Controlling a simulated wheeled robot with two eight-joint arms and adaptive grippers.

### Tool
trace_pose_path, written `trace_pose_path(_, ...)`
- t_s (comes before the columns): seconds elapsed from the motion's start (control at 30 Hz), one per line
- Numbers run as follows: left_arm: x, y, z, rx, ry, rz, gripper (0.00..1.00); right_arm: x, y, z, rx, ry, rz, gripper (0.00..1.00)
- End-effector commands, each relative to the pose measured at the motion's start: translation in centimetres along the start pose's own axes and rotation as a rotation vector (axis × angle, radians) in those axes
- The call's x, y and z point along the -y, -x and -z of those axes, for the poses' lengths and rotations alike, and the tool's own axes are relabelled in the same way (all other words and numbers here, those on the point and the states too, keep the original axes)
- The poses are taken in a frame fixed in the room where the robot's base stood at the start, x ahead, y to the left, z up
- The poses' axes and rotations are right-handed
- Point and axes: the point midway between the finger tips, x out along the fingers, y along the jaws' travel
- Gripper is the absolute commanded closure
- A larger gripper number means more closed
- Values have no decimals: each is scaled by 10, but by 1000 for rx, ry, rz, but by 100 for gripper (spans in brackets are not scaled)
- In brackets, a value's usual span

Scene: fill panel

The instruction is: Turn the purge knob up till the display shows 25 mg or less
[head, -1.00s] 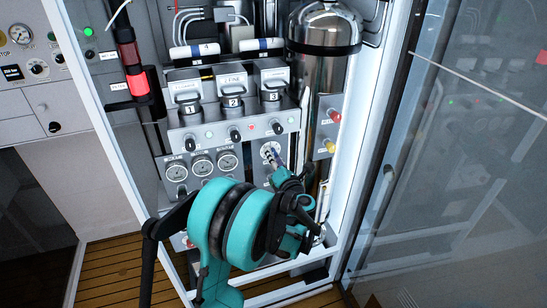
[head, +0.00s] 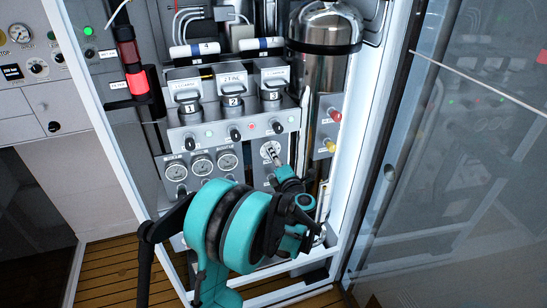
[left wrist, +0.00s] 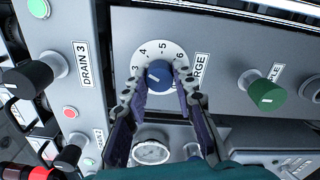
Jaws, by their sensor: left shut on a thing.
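The purge knob (left wrist: 160,72) is blue with a white mark, on a round white dial (left wrist: 150,52) with numbers; 3 to 6 are readable. A label ending in "RGE" stands beside it. My left gripper (left wrist: 161,88) is shut on this knob, one dark finger at each side. In the head view, my left gripper (head: 274,156) reaches up to the white dial (head: 267,147), and its fingers hide most of the knob. I cannot make out a mg display in either view. My right gripper is not in view.
A green knob (left wrist: 266,94) sits right of the purge knob in the wrist view; a black knob (left wrist: 34,78) by DRAIN 3 is left. Gauges (head: 202,165) lie left of my gripper in the head view. A steel cylinder (head: 325,80) and glass door (head: 460,160) are right.

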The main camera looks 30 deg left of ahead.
Motion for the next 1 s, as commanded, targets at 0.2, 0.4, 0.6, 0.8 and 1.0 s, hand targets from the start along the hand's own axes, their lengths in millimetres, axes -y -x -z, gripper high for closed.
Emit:
trace_pose_path(0.2, 0, 0, 0, 0, -155, 1, 100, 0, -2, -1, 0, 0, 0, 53)
trace_pose_path(0.4, 0, 0, 0, 0, -254, 1, 100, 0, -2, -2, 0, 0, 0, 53)
trace_pose_path(0.6, 0, 0, 0, 0, -306, 1, 100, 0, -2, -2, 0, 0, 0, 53)
trace_pose_path(0.8, 0, 0, 0, 0, -321, 1, 100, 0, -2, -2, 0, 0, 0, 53)
trace_pose_path(1.0, 0, 0, 0, 0, -321, 1, 100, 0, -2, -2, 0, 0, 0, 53)
